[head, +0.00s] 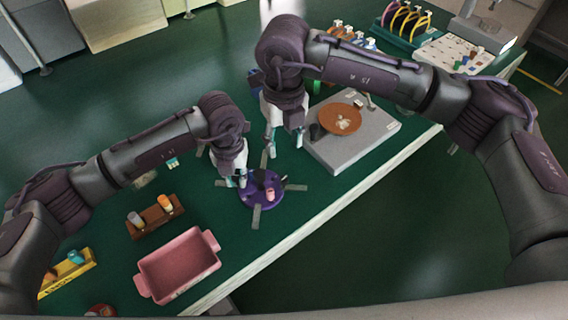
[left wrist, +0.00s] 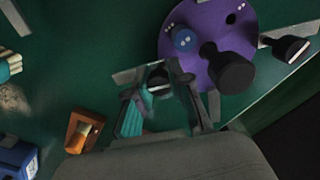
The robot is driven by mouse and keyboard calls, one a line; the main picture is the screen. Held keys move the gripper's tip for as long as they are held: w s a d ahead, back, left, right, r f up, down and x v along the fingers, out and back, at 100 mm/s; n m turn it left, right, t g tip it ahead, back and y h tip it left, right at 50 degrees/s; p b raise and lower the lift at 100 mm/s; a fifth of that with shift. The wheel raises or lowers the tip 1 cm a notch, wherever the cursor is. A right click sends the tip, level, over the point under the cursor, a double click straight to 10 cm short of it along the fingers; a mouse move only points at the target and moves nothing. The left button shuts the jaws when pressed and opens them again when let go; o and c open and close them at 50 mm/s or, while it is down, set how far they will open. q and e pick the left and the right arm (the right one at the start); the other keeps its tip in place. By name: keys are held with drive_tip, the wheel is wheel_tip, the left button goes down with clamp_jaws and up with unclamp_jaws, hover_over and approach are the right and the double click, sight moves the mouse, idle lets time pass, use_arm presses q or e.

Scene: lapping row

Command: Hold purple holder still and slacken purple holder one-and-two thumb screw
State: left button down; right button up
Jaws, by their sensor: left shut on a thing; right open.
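The purple holder (head: 247,197) is a round disc with grey tabs around its edge, lying on the green bench top. It carries dark knobs and a pink piece (head: 269,195). In the left wrist view the disc (left wrist: 206,17) shows a blue knob (left wrist: 184,39) and a large black knob (left wrist: 232,71). My left gripper (head: 238,182) is at the holder's left edge, shut on the holder; the exact contact is partly hidden by the fingers. My right gripper (head: 284,143) is open and empty above the bench, behind the holder. I cannot tell which knob is the one-and-two thumb screw.
A grey machine block with a brown disc (head: 341,119) stands right of the holder. A pink tray (head: 179,264) lies at the front left, with a brown rack (head: 155,217) behind it. The bench's front edge runs close to the holder.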

sight(284, 178)
wheel_tip(284, 178, down, 12)
drive_tip(key=m, duration=0.8)
drive_tip(key=shift+c, duration=0.2)
clamp_jaws()
